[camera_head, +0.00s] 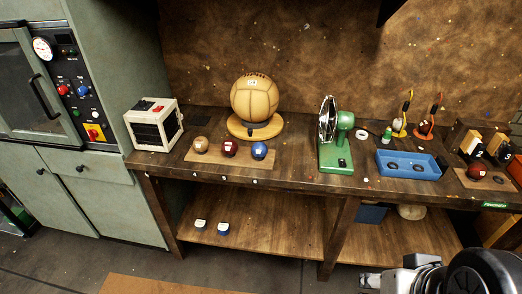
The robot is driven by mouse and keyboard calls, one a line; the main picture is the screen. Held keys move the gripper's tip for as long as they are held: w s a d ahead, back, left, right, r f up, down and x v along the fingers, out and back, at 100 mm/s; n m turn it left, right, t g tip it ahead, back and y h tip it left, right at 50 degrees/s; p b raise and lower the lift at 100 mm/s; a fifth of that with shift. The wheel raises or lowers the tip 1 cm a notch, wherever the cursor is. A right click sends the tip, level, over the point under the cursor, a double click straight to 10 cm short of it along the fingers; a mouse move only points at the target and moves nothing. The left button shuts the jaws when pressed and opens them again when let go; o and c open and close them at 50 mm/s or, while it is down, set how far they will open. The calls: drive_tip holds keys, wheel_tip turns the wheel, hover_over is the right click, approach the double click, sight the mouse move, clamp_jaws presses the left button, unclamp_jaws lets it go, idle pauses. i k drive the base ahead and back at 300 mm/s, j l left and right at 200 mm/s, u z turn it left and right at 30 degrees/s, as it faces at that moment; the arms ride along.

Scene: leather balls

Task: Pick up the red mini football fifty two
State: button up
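A dark red mini ball (229,148) with a small white label sits between a tan ball (200,145) and a blue ball (259,150) on a flat brown board (215,160) on the workbench. A second reddish-brown ball (477,170) lies on another board at the far right of the bench. The numbers on the small labels are too small to read. Parts of my arm show at the bottom right corner, low in front of the bench and well apart from the balls. A small grey end (371,281) there may be my gripper; its fingers cannot be made out.
A large tan ball (254,97) stands on a round wooden base behind the small balls. A white heater box (154,124) is to their left, a green fan (336,140) to their right. A blue tray (408,165) is farther right. Open floor lies before the bench.

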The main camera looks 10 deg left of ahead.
sight(229, 146)
drive_tip(key=i+j, duration=0.2)
drive_tip(key=j, duration=0.2)
drive_tip(key=i+j, duration=0.2)
drive_tip(key=j, duration=0.2)
drive_tip(key=i+j, duration=0.2)
drive_tip(key=j, duration=0.2)
drive_tip(key=i+j, duration=0.2)
drive_tip(key=j, duration=0.25)
drive_tip(key=i+j, duration=0.15)
drive_tip(key=j, duration=0.25)
drive_tip(key=i+j, duration=0.2)
drive_tip(key=j, duration=0.2)
drive_tip(key=i+j, duration=0.2)
drive_tip(key=j, duration=0.2)
drive_tip(key=i+j, duration=0.2)
drive_tip(key=j, duration=0.2)
